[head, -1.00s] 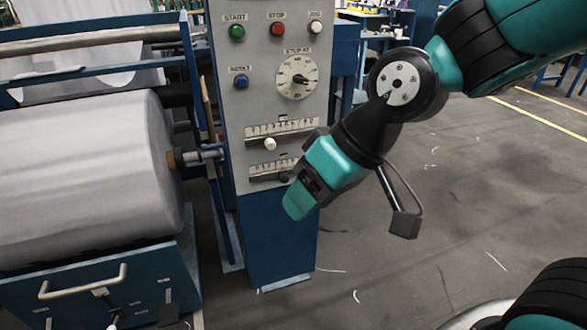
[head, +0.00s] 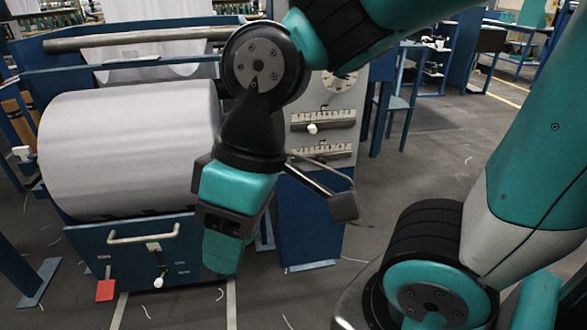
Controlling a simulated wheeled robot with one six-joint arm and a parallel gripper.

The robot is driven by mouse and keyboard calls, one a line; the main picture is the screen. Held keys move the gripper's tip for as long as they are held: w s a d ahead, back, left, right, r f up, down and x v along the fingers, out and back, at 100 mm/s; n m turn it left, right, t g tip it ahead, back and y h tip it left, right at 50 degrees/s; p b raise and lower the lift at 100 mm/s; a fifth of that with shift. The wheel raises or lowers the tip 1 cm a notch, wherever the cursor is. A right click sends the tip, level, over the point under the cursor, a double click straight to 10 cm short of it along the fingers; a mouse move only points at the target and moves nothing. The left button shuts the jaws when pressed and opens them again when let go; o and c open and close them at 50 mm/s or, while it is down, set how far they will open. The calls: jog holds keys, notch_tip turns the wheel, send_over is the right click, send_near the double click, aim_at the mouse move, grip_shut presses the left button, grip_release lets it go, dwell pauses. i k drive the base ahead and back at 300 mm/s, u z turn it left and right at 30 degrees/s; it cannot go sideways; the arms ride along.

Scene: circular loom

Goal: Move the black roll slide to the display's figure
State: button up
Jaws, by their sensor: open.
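The control panel (head: 340,105) shows at the centre right, partly behind my arm. Its lower scale (head: 320,150) carries the black roll slide, whose knob I cannot make out clearly behind the black bracket on my wrist. The upper scale (head: 322,116) has a white knob (head: 312,128) left of its middle. No display or figure can be read in this view. My gripper (head: 226,230) is open and points down, left of the panel and in front of the roll stand. Nothing shows between its jaws.
A large white roll (head: 125,150) lies at the left, above a blue stand (head: 85,245) with a metal handle (head: 143,234) and a small white-knobbed lever (head: 159,281). A red pedal (head: 106,290) is near the floor. Open floor lies right of the panel.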

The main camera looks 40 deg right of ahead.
aim_at(320, 159)
jog(key=k, duration=0.55)
jog(key=z, duration=0.75)
jog(key=i, duration=0.5)
jog(key=u, duration=0.05)
